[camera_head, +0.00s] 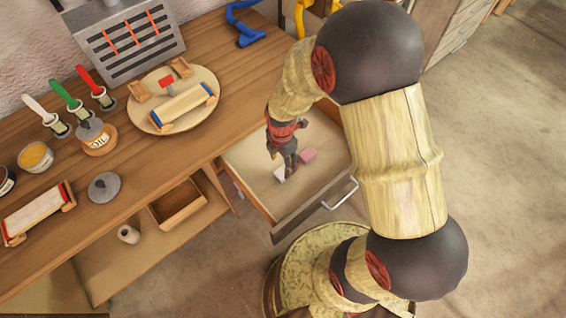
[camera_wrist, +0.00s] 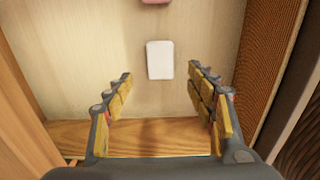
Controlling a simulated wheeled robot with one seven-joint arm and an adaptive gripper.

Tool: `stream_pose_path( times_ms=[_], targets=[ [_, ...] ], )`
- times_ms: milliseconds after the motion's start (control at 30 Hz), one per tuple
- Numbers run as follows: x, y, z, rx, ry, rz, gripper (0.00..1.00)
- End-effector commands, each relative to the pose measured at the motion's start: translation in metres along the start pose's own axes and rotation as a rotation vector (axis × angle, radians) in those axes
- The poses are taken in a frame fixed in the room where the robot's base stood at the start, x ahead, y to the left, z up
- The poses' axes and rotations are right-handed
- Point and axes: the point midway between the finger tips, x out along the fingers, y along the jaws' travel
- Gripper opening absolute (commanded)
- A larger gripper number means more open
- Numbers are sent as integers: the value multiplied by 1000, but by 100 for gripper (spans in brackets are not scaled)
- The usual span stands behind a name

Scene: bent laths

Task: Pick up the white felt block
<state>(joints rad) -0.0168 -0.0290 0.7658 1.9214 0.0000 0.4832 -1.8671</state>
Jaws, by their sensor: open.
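The white felt block (camera_wrist: 160,60) lies flat on the pale bottom of an open drawer (camera_wrist: 85,65). In the wrist view it sits ahead of my gripper (camera_wrist: 160,83), roughly centred between the two spread fingers, with nothing between them. In the head view my gripper (camera_head: 286,172) reaches down into the drawer (camera_head: 255,165), and a small part of the white block (camera_head: 280,173) shows beside the fingertips. The head view does not clearly show the gap between fingers and block.
A pink block (camera_head: 308,155) lies in the drawer near the white one; its edge shows in the wrist view (camera_wrist: 155,2). Drawer walls stand close on both sides. The workbench (camera_head: 215,125) above holds a round board (camera_head: 203,82), brushes and an oil can (camera_head: 97,138).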

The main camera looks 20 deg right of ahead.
Motion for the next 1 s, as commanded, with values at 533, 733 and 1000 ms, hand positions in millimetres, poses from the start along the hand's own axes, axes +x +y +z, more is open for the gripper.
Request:
stream_pose_path(
  times_ms=[533, 733, 1000],
  targets=[
    [59, 0, 6, 0, 0, -1, 56],
    [77, 0, 6, -1, 0, 0, 56],
    [76, 0, 6, -1, 0, 0, 52]
  ],
)
